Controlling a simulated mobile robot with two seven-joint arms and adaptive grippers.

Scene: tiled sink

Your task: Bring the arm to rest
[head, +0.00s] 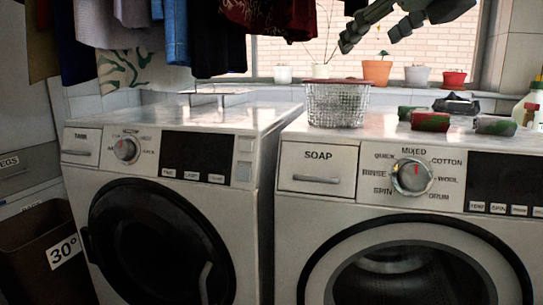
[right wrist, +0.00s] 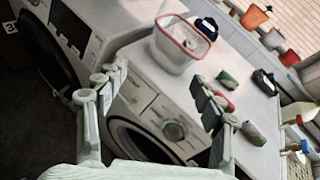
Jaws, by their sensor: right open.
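My right gripper (head: 371,38) hangs at the top right of the head view, in front of the window and raised above the washing machines. Its grey-green fingers are spread, with nothing between them. In the right wrist view the same gripper (right wrist: 161,95) shows its two fingers wide apart, with the right machine seen below and between them. Nothing touches the fingers. My left gripper is in neither view.
Two white washing machines (head: 203,138) (head: 335,155) stand side by side. A wire basket (head: 337,104), red-and-green blocks (head: 430,122) and a dark object (head: 456,104) sit on the right one. Clothes (head: 120,25) hang at upper left. Potted plants (head: 376,71) line the sill.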

